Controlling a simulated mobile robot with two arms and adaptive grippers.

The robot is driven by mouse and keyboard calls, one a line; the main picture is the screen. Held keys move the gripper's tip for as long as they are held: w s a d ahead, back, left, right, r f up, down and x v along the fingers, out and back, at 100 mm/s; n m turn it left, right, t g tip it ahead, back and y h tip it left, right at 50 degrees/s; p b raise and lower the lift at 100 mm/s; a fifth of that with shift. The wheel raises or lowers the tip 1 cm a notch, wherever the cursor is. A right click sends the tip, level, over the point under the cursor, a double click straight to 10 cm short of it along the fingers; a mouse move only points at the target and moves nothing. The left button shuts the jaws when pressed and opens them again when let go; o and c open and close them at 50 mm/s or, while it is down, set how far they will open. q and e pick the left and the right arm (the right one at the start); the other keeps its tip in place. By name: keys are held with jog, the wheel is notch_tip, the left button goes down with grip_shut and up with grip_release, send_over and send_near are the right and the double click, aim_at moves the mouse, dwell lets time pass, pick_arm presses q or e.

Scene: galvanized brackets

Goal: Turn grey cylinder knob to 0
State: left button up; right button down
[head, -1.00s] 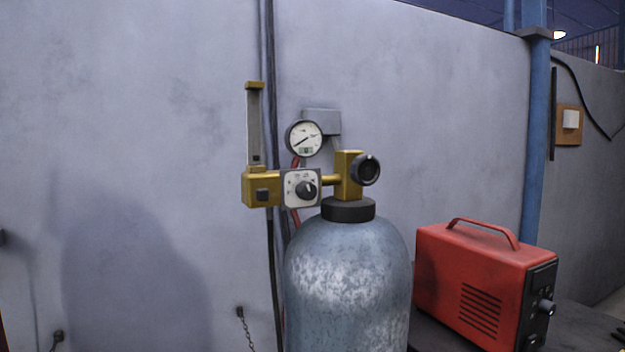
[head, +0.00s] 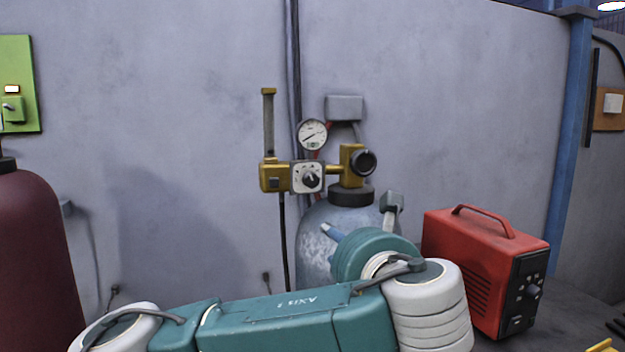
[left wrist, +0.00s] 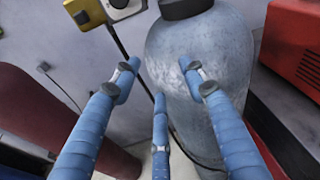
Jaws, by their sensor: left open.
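The grey cylinder (head: 312,218) stands against the wall with a brass regulator (head: 349,179) on top. Its black knob (head: 311,181) sits on a white dial plate; the markings are too small to read. The plate's lower part shows at the top of the left wrist view (left wrist: 125,11). My left gripper has blue fingers and is open and empty, as the left wrist view shows (left wrist: 158,75). It is in front of the cylinder's body, lower than the knob and apart from it. In the head view my arm hides the cylinder's lower part. My right gripper is not in view.
A red welding box (head: 478,262) stands right of the cylinder. A dark red cylinder (head: 32,262) stands at far left, below a green panel (head: 20,88). Wall space left of the regulator is clear.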

aim_at(313, 183)
pick_arm(q)
notch_tip(313, 183, up, 8)
jog(key=a+m+t+y, duration=0.1)
jog(key=t+y, duration=0.1)
jog(key=p+x, duration=0.2)
jog(key=x, duration=0.1)
jog(key=p+x, duration=0.2)
jog(key=x, duration=0.1)
jog(key=p+x, duration=0.3)
jog(key=shift+a+r, duration=0.2)
jog(key=shift+a, duration=0.25)
jog(key=shift+w+a+f, duration=0.15)
jog(key=shift+w, duration=0.45)
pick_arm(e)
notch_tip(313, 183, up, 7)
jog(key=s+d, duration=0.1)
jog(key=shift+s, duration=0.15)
pick_arm(q)
grip_shut()
